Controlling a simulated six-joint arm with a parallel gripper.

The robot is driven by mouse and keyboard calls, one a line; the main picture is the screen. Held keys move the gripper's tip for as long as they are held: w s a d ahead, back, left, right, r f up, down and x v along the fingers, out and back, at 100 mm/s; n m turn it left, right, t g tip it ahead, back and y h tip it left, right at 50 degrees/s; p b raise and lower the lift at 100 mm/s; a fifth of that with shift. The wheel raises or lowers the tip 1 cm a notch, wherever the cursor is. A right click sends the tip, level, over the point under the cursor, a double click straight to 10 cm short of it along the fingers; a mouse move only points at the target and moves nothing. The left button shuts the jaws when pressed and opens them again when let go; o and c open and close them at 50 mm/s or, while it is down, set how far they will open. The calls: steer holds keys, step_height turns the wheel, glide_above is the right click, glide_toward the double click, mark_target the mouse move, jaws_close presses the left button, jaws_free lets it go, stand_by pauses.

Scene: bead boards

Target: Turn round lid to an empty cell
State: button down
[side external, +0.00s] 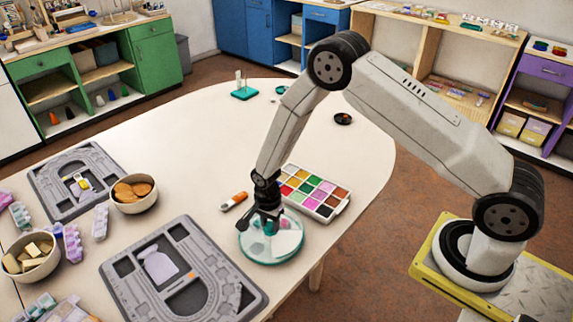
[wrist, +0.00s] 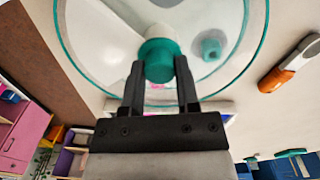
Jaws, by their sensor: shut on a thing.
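The round lid (side external: 284,247) is clear with a teal rim and a teal knob, and it lies flat near the table's front edge. My gripper (side external: 266,221) reaches down from above onto its middle. In the wrist view my gripper (wrist: 160,75) has its two fingers on either side of the teal knob (wrist: 160,52), shut on it. The lid (wrist: 235,62) fills the top of that view. A second small teal shape (wrist: 210,46) shows through the clear lid. I cannot make out any cells under the lid, nor which are empty.
A tray of coloured compartments (side external: 343,195) lies just behind the lid. An orange-handled tool (side external: 234,201) lies to its left. Grey bead boards (side external: 118,271) (side external: 48,207), a bowl of round brown pieces (side external: 133,206) and another bowl (side external: 30,268) stand further left. The table's back middle is mostly clear.

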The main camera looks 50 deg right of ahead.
mark_target(270, 224)
steer(key=shift+m, duration=0.4)
steer(key=shift+c, duration=1.6)
jaws_free()
steer(key=shift+r, duration=0.1)
steer(key=shift+w+r, duration=0.1)
steer(key=shift+r, duration=3.65)
